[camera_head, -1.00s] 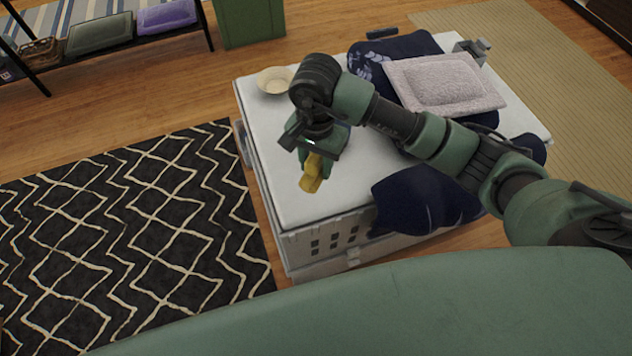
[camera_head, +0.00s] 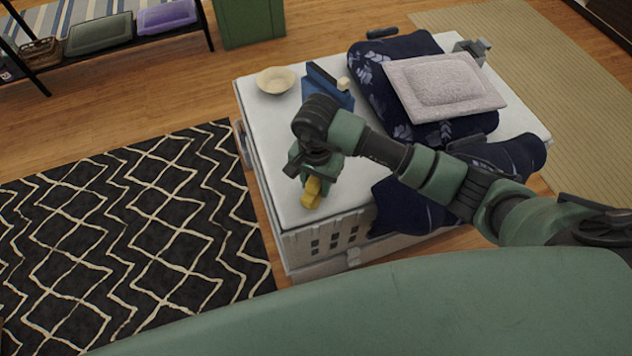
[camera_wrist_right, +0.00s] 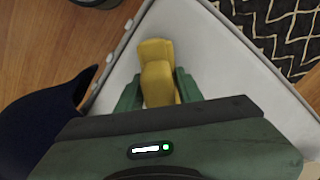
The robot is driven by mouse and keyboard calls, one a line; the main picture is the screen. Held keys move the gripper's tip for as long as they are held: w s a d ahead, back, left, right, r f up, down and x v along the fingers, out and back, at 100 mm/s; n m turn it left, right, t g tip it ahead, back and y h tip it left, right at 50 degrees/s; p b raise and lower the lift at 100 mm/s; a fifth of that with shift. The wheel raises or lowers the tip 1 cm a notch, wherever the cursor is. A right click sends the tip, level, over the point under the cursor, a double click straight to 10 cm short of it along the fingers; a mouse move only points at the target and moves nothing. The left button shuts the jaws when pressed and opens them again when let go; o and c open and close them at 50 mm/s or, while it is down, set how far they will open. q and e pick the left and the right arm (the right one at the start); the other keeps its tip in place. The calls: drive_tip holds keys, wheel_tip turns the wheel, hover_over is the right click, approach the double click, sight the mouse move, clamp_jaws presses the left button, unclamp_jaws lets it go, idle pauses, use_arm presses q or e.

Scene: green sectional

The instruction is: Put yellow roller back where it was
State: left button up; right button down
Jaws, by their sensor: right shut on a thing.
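The yellow roller (camera_head: 311,193) is in my right gripper (camera_head: 311,182), over the white table top (camera_head: 270,150) near its front left edge. In the right wrist view the yellow roller (camera_wrist_right: 157,72) lies between the two green fingers of my right gripper (camera_wrist_right: 158,90), which are shut on it. One end of the roller sticks out past the fingertips. I cannot tell whether the roller touches the table top. My left gripper is not in view.
A cream bowl (camera_head: 275,80) and a blue object (camera_head: 325,86) stand behind my right gripper. Dark blue cloth (camera_head: 415,205) and a pale cushion (camera_head: 444,84) cover the right side of the table. The front left part of the top is clear.

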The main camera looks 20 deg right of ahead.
drive_tip(key=c, duration=0.9)
unclamp_jaws()
drive_tip(key=shift+r+p, duration=0.25)
drive_tip(key=shift+p, duration=0.05)
wheel_tip(320, 180, up, 12)
drive_tip(key=shift+f+b, duration=0.1)
drive_tip(key=shift+b, duration=0.4)
